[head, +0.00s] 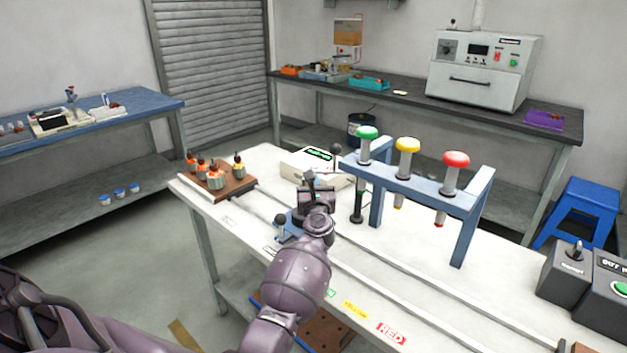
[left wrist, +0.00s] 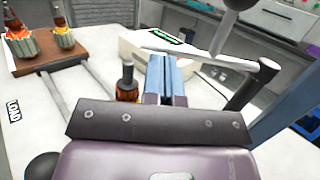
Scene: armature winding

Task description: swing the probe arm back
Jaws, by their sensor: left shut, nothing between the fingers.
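The probe arm (left wrist: 225,61) is a pale bar on a black post; in the left wrist view it reaches left from the post to just beyond my fingers. A dark ball knob (left wrist: 238,4) stands up from it on a thin stem; the knob also shows in the head view (head: 336,149). The black post (head: 358,208) stands upright on the bench. My left gripper (left wrist: 168,62) is shut and empty, its fingers together close to the bar's left end; I cannot tell if they touch. It also shows in the head view (head: 310,180). An orange-wound armature (left wrist: 128,88) stands left of the fingers.
A white tester (head: 298,163) with a green display sits behind. A wooden tray (head: 238,190) of armatures is at the left end. A blue frame (head: 425,197) with green, yellow and red plungers stands right. A blue carriage (head: 292,216) sits on the bench rails.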

